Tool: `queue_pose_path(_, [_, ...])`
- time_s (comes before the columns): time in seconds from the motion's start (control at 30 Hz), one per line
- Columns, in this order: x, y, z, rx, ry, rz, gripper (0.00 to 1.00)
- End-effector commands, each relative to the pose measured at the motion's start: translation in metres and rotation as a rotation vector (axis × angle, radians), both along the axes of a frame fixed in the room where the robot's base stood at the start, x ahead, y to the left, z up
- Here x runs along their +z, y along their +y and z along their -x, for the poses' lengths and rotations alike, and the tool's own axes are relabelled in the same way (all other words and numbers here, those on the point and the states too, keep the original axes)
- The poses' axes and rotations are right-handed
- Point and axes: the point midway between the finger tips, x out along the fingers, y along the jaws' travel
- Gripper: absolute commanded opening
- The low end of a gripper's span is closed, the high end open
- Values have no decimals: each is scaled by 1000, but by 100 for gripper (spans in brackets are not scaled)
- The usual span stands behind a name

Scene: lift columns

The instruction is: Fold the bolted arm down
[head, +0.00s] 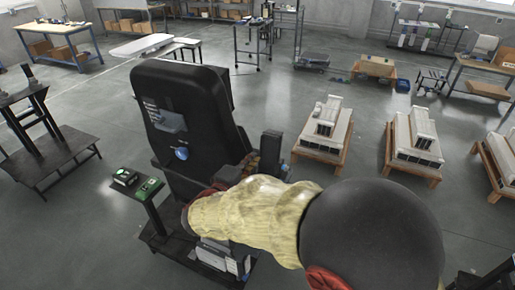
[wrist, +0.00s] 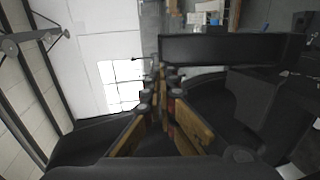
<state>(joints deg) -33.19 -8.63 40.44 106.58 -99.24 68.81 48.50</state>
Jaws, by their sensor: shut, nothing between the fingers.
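A black high-backed seat (head: 190,115) stands in the middle of the head view on a dark base. On its left a flat arm (head: 150,188) sticks out level, with small devices on top. On its right a dark block-like piece (head: 270,146) stands upright; I cannot tell for sure which is the bolted arm. My gripper (wrist: 160,78) shows in the wrist view with its fingers together and nothing between them. A dark bar (wrist: 230,48) crosses just beyond and right of the fingertips; I cannot tell whether they touch. My arm hides the gripper in the head view.
A dark stand (head: 50,150) is at the left. Pale column units on wooden pallets (head: 322,130) stand at the right. Workbenches (head: 60,45) and a wheeled cart (head: 255,42) are farther back. Grey floor is open between them.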

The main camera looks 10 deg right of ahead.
Motion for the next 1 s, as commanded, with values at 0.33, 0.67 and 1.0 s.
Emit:
queue_pose_path(0.33, [-11,-39,-50,-5,6,1,0])
queue_pose_path(0.67, [-20,-69,-92,-3,5,1,0])
queue_pose_path(1.0, [-23,-77,-104,-1,4,1,0])
